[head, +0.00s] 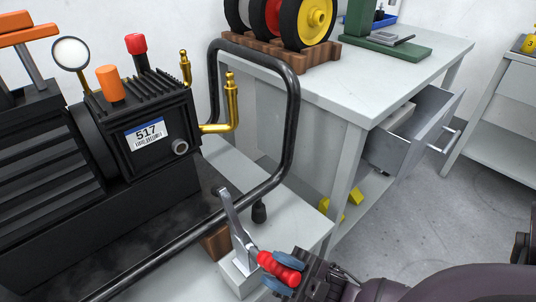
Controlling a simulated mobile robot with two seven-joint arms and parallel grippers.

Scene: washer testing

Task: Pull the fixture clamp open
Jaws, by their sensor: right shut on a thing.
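The fixture clamp (240,232) stands at the front corner of the pale bench, low in the middle of the head view. It has a grey metal arm pointing up and slightly left, a pale block base, and a red handle (277,268) slanting down to the right. My right gripper (284,274) comes in from the lower right. Its blue finger pads lie on both sides of the red handle and are shut on it. My left gripper is out of view.
A black machine labelled 517 (148,133) fills the left, with brass fittings and a black tubular frame (292,120) close behind the clamp. A grey workbench (345,90) with an open drawer (420,125) stands behind. Floor (400,215) is clear at right.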

